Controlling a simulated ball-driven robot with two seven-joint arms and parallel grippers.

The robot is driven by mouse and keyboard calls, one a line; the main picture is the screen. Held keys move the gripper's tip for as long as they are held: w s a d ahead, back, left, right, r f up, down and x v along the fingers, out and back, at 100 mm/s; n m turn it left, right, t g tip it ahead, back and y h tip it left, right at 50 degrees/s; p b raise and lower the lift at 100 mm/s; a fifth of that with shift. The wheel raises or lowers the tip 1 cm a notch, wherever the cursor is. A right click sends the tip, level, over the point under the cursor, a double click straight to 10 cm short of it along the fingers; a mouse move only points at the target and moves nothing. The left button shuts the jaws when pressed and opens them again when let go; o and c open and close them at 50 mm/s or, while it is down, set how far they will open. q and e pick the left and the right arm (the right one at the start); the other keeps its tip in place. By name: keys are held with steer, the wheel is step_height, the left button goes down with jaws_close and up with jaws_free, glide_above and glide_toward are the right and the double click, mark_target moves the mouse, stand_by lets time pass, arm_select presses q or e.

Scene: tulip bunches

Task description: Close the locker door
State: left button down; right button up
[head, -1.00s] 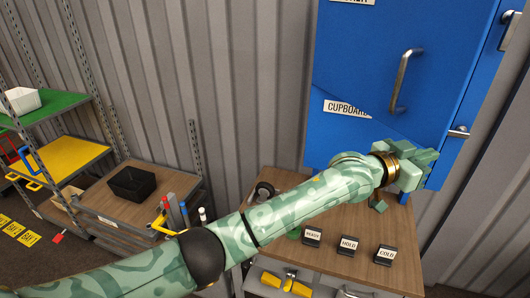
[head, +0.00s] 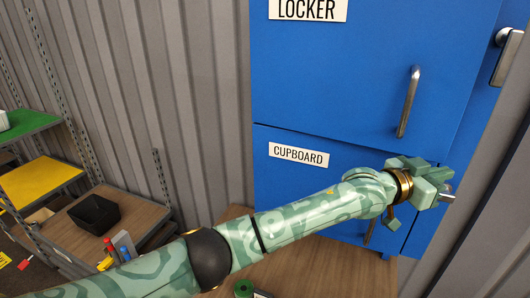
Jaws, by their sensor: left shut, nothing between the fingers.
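The blue locker door (head: 340,75) fills the upper middle of the head view, under a white LOCKER sign (head: 308,9). Its grey bar handle (head: 408,102) is upright near its right edge. The door's lower edge lines up with the top of the cupboard door (head: 300,140) below, and it looks flush with the cabinet or nearly so. My left gripper (head: 432,182) is shut and empty, below and right of the handle, in front of the cupboard's upper right part. I cannot tell whether it touches the cabinet. My right gripper is out of view.
The CUPBOARD label (head: 298,155) is fully visible. A metal latch (head: 507,50) sits on the cabinet's right side. A wooden worktop (head: 310,270) lies beneath my left arm. A black bin (head: 95,214) stands on a bench at left, beside shelves with green and yellow boards.

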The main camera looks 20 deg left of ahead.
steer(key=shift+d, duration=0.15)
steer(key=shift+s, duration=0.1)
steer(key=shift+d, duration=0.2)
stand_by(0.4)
